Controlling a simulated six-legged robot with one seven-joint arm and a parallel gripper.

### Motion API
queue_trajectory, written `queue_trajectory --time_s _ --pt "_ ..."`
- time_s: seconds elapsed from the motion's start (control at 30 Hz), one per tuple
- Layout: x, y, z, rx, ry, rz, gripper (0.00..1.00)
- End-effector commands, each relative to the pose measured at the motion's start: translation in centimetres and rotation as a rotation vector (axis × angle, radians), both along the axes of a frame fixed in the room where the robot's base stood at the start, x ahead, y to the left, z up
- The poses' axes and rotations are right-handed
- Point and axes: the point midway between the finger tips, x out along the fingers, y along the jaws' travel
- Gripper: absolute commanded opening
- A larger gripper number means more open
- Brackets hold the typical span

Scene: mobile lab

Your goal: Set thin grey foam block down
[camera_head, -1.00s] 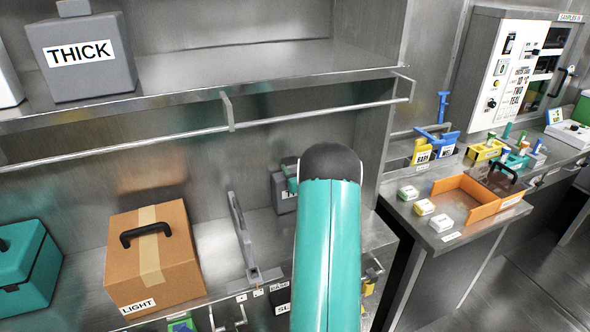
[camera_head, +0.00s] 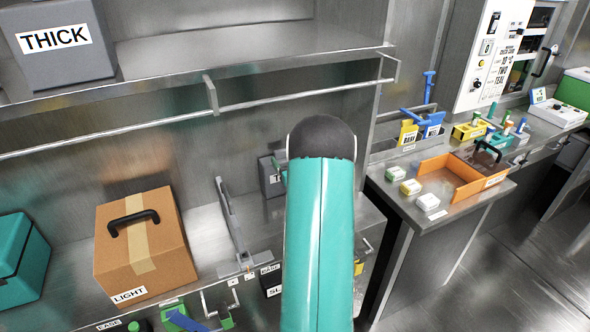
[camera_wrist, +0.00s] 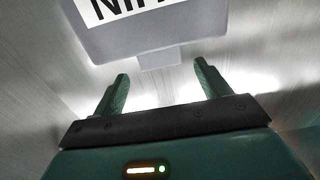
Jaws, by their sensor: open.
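The thin grey foam block (camera_head: 270,178) stands on the metal bench by the back wall, partly hidden behind my teal arm. In the wrist view the grey block (camera_wrist: 155,40) shows an upside-down "THIN" label, cut by the top edge, and a small grey tab pointing toward my gripper. My gripper (camera_wrist: 161,76) is open, with its two green fingers spread either side of the tab's line. The tab lies just beyond the fingertips, and no block is between the fingers. Whether the fingers touch it cannot be told.
A grey block labelled THICK (camera_head: 62,45) sits on the upper shelf, above a metal rail (camera_head: 290,97). A brown LIGHT box (camera_head: 145,245), a teal case (camera_head: 18,262) and an upright grey plate (camera_head: 230,220) stand left of my arm. An orange tray (camera_head: 450,180) is at the right.

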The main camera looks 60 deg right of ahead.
Motion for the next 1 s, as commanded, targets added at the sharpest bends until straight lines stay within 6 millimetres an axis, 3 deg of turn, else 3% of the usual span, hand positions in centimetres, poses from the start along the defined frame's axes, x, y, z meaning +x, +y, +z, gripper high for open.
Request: queue_trajectory --time_s 0.1,0.3,0.6,0.77,0.87,1.0 --pt "-2.4 1.4 0.0 0.001 0.002 -0.001 0.76" --pt "-5.0 3.0 0.0 0.000 0.001 0.000 0.76" --pt "-5.7 3.5 0.0 -0.001 0.001 0.001 0.76" --pt "-3.8 4.8 1.7 0.000 0.039 0.005 0.76" --pt "-1.4 7.3 4.1 0.007 0.103 0.007 0.76" --pt "1.7 12.6 7.9 0.033 0.223 0.013 0.76"
